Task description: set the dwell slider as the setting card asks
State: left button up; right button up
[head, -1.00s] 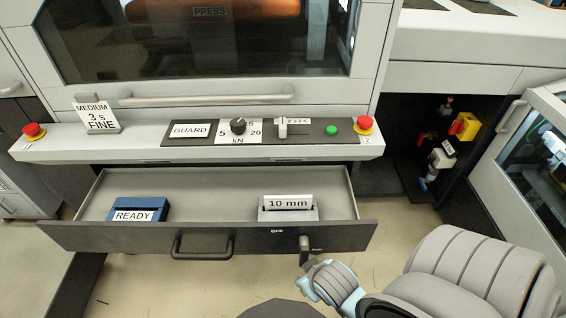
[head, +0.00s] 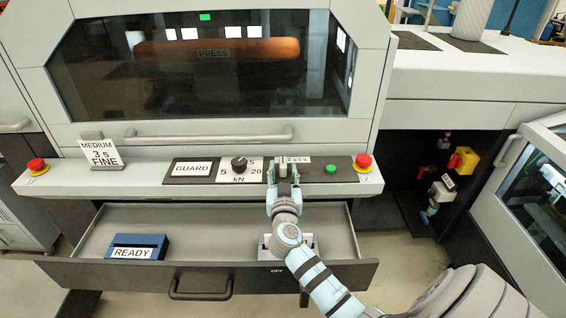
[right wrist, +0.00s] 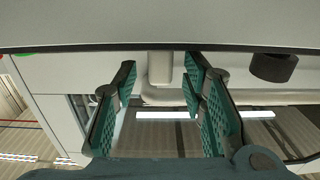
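The setting card (head: 102,152) stands upright at the left end of the press ledge and reads "MEDIUM 3 s FINE". The dwell slider's scale (head: 295,160) is on the dark control panel, right of the kN knob; its small marks are hard to read. My right gripper (head: 283,172) is at the slider and largely covers its white knob in the head view. In the right wrist view the pale knob (right wrist: 160,68) lies between the two spread green-padded fingers (right wrist: 160,95), with a gap on each side. My left gripper is not in view.
The black kN knob (head: 239,163) is close left of the gripper; the green button (head: 331,169) and a red stop button (head: 363,160) are to its right. Below, an open drawer (head: 205,275) holds a blue READY block (head: 138,247). A handle bar (head: 208,138) runs above the panel.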

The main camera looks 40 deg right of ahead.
aim_at(283, 171)
jog(key=x, duration=0.3)
jog(key=shift+w+d, duration=0.15)
jog(key=shift+w, duration=0.1)
grip_shut()
